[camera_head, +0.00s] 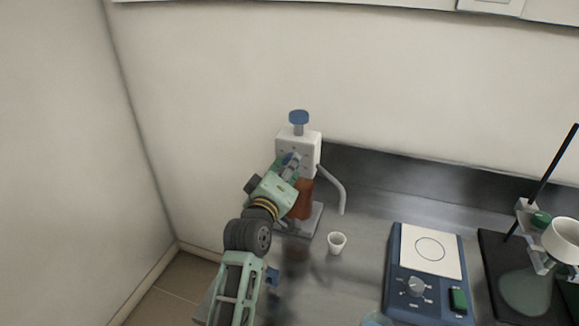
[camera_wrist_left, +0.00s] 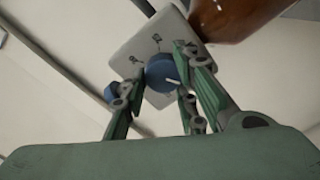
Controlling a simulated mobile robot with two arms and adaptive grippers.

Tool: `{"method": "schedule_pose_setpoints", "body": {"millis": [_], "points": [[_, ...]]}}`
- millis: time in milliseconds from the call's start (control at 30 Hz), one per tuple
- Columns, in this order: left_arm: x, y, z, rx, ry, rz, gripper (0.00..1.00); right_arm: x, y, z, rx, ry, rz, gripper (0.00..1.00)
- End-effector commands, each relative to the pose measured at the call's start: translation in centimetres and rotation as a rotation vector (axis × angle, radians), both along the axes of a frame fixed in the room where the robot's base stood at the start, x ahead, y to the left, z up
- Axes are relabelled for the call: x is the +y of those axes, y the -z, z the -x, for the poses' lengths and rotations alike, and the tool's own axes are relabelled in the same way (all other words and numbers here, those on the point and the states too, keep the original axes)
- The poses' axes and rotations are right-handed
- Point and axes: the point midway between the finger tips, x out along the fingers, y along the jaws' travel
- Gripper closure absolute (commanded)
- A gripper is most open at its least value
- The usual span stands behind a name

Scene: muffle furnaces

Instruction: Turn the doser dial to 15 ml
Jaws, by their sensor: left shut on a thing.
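The doser (camera_head: 311,148) stands at the back of the bench, a white box with a blue top knob (camera_head: 298,117), a brown bottle (camera_head: 304,199) below and a bent spout tube. In the left wrist view its blue dial (camera_wrist_left: 163,74) sits on the white face (camera_wrist_left: 137,45), with a white pointer mark toward the lower right and small markings around it, too small to read. My left gripper (camera_head: 289,160) is at the front of the doser. In the left wrist view its green fingers (camera_wrist_left: 158,88) are shut on the dial, one each side. My right gripper is not in view.
A small white cup (camera_head: 337,243) stands on the bench (camera_head: 359,279) right of the doser. A blue hotplate stirrer (camera_head: 425,275) and a stand with a flask (camera_head: 526,292) are further right. A wall is close on the left.

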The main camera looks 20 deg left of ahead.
Motion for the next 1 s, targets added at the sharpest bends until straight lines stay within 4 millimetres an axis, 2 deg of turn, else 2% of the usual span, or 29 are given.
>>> {"method": "schedule_pose_setpoints", "body": {"millis": [267,467,1000], "points": [[-0.1,-0.4,0.0,-0.008,0.001,-0.017,0.99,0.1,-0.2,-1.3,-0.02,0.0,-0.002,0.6],[-0.1,-0.6,0.0,-0.013,0.0,-0.096,0.99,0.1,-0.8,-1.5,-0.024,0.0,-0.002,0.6],[-0.5,-0.5,0.0,-0.033,0.002,-0.566,0.99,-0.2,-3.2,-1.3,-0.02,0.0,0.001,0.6]]}}
